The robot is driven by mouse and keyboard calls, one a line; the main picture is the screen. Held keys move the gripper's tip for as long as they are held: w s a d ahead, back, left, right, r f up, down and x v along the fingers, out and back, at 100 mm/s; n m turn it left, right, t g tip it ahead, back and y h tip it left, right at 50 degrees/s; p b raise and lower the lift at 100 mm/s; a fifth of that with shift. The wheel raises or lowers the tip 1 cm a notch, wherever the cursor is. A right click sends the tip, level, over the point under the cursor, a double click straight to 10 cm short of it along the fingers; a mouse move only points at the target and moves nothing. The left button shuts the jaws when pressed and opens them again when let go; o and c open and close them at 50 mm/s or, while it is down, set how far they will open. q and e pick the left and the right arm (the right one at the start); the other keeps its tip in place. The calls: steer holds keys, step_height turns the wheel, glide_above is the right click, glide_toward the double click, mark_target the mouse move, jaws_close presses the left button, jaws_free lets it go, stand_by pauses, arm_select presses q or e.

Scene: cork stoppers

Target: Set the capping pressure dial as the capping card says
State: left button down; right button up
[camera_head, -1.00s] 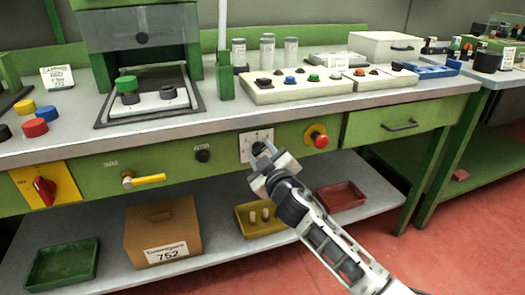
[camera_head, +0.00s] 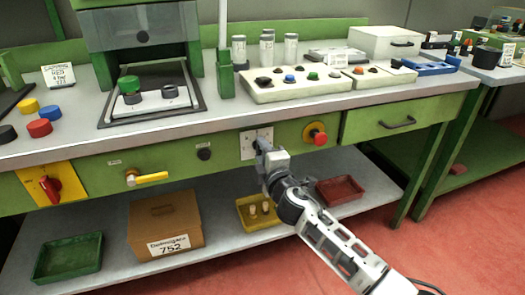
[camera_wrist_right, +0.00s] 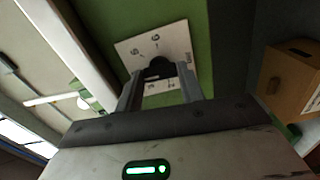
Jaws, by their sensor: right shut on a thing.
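The capping pressure dial is a dark knob (camera_wrist_right: 158,69) on a white numbered plate (camera_head: 249,138) on the bench's green front panel. My right gripper (camera_head: 262,146) is at the plate, and its two fingers (camera_wrist_right: 160,88) are closed on the knob from both sides. In the head view the gripper hides most of the knob; which mark it points at I cannot tell. The capping card (camera_head: 59,76) stands at the back left of the bench top, its small writing hard to read. My left gripper is not in view.
On the same panel are a red mushroom button (camera_head: 317,134) right of the plate, a black knob (camera_head: 204,153), a yellow lever (camera_head: 150,178) and a red rotary switch (camera_head: 50,187) to the left. Trays and a cardboard box (camera_head: 165,222) sit on the lower shelf.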

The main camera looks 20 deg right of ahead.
steer(key=shift+n, duration=0.4)
steer(key=shift+f, duration=0.1)
steer(key=o, duration=1)
